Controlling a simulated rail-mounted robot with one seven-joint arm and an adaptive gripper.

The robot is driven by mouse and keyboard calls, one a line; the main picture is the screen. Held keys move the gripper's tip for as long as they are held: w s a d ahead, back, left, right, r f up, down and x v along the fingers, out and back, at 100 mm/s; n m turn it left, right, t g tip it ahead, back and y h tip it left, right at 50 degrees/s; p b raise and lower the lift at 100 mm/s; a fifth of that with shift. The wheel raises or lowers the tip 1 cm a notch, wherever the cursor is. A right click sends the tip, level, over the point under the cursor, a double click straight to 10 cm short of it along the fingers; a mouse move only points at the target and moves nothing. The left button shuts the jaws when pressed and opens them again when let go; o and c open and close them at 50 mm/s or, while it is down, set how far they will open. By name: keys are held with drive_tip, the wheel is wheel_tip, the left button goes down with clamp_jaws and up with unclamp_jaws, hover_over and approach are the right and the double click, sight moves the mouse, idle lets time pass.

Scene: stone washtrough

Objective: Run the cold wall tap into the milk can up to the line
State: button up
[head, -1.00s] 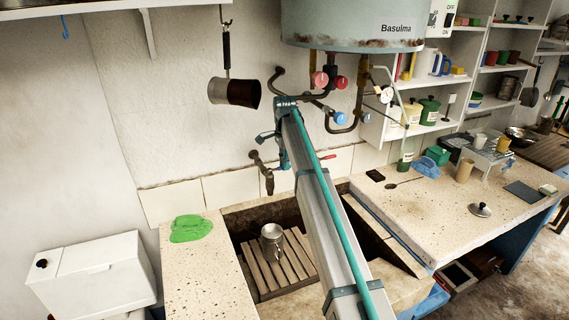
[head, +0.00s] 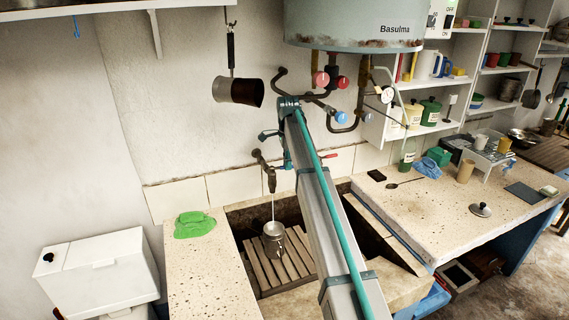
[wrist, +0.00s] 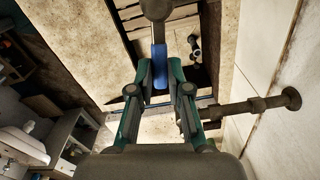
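The milk can (head: 274,240) is a small grey metal can standing upright on the slatted rack in the trough. The wall tap (head: 268,175) is dark metal and sits above it; a thin stream of water (head: 273,207) falls from its spout into the can's mouth. The fill line and water level cannot be made out. In the head view my arm hides part of the gripper and tap.
The stone trough (head: 240,208) holds a wooden slatted rack (head: 268,277). A green cloth (head: 194,224) lies on the left ledge. A boiler (head: 350,25) with pipes and valves hangs above. A dark pan (head: 238,91) hangs on the wall. The right counter (head: 425,210) carries several small items.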

drive_tip(key=o, duration=0.4)
drive_tip(key=shift+c, duration=0.2)
wheel_tip(320, 180, up, 12)
idle(0.4)
